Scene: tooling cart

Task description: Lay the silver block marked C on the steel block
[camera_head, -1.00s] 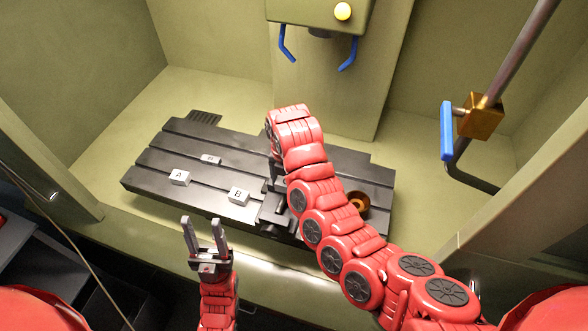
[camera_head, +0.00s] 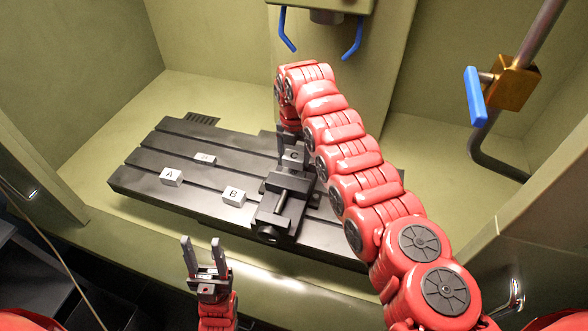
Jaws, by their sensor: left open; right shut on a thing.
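The silver block marked C (camera_head: 293,156) shows at the back of the dark vise (camera_head: 283,205), just below my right gripper (camera_head: 291,147). My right gripper is shut on it, its fingers partly hidden by my arm. I cannot tell whether block C touches anything below it. I cannot clearly pick out the steel block; it may be hidden by the vise or my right arm. My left gripper (camera_head: 203,248) is open and empty in front of the table's near edge.
The slotted black table (camera_head: 150,187) carries block A (camera_head: 171,176), block B (camera_head: 234,196) and another small light block (camera_head: 205,158). A machine head with blue handles (camera_head: 351,38) hangs above. A blue lever (camera_head: 475,97) stands at right. The table's left part has free room.

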